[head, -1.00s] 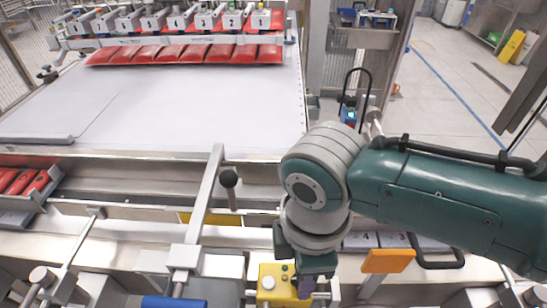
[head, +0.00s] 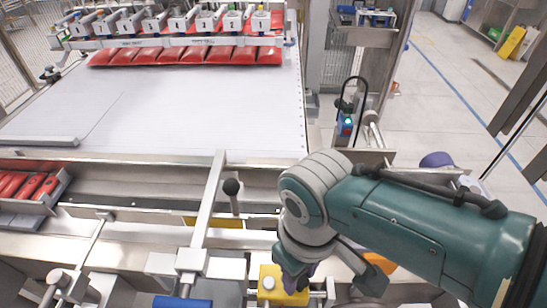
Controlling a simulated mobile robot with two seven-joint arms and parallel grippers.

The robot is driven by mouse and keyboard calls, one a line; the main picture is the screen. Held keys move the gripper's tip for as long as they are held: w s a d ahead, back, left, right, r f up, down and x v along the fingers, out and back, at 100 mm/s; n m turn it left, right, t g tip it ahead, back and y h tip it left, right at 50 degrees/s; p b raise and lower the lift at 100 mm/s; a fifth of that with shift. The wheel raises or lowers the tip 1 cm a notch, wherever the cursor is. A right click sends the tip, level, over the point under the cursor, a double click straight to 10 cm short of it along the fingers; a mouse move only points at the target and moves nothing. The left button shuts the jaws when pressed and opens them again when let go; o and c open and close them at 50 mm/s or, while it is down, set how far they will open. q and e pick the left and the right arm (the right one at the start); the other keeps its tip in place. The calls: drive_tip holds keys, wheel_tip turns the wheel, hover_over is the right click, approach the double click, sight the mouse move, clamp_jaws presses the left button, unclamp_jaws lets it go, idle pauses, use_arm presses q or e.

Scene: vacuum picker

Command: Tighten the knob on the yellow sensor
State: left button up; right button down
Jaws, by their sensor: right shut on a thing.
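The yellow sensor (head: 268,284) is a small yellow block at the bottom centre of the head view, with a pale round button on top. My right gripper (head: 297,281) points down at the sensor's right side, and its arm comes in from the right. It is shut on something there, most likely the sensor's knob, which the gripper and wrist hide. The fingertips are mostly covered by the wrist. My left gripper is not in view.
A white conveyor (head: 200,110) fills the back left, with red packs (head: 185,54) under a row of suction heads. A tray of red packs (head: 30,188) is at left. Open floor lies back right.

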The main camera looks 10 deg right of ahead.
drive_tip(key=m, duration=0.4)
drive_tip(key=shift+a+r+m+p, duration=0.1)
drive_tip(key=shift+m+p, duration=0.2)
drive_tip(key=shift+p, duration=0.05)
drive_tip(key=shift+m, duration=1.8)
drive_tip(key=c, duration=0.5)
unclamp_jaws()
drive_tip(key=shift+r+p, duration=0.35)
drive_tip(key=shift+p, duration=0.2)
wheel_tip(320, 180, up, 9)
drive_tip(key=p, duration=0.4)
drive_tip(key=shift+r, duration=0.1)
